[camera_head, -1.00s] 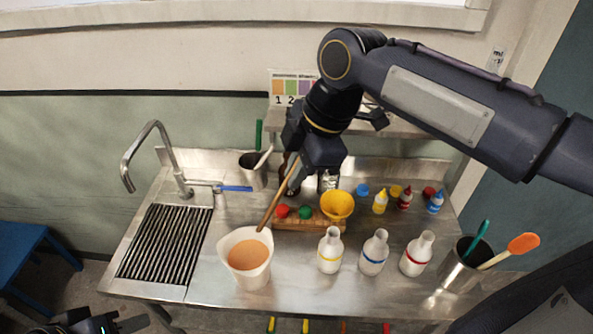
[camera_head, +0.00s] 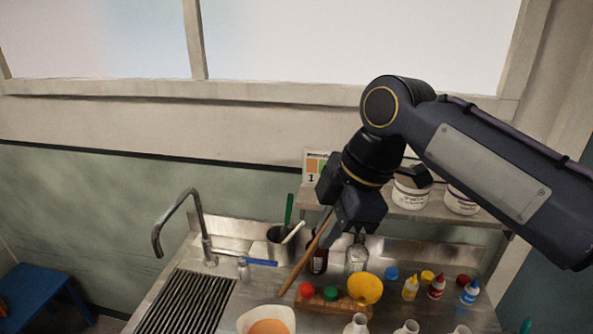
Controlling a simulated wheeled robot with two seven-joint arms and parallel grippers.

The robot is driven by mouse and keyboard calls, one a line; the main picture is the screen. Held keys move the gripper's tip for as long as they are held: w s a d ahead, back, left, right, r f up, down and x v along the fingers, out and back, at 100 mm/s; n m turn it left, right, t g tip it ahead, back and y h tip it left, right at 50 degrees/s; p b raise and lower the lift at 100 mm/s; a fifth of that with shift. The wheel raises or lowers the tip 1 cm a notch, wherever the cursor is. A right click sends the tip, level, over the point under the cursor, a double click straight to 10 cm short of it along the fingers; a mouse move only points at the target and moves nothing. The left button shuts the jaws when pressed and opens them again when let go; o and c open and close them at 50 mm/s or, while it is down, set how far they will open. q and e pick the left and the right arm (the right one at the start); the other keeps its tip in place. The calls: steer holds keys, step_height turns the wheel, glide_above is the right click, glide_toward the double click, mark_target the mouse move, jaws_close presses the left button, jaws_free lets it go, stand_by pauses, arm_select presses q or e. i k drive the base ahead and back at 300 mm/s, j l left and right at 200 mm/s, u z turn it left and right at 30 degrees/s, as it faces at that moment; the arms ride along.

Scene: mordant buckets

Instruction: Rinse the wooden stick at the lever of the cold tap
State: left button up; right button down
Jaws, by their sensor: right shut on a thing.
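My right gripper (camera_head: 332,232) is shut on the upper end of a wooden stick (camera_head: 306,258). The stick slants down to the left, and its lower tip shows just beyond the rim of a white beaker (camera_head: 246,319) of orange liquid. A metal gooseneck tap (camera_head: 200,222) stands at the left behind the sink grate. A blue lever (camera_head: 262,262) points right from the tap's base. The stick's tip is to the right of the lever and apart from it. My left gripper is not in view.
A dark slotted drain grate (camera_head: 187,303) lies below the tap. A metal cup (camera_head: 279,242) with tools stands behind the lever. A wooden rack (camera_head: 318,304), a yellow funnel (camera_head: 365,289), brown and clear bottles, and small dye bottles (camera_head: 437,287) crowd the right. A shelf (camera_head: 405,209) holds tubs.

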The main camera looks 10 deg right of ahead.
mark_target(259, 262)
steer(key=k, duration=1.5)
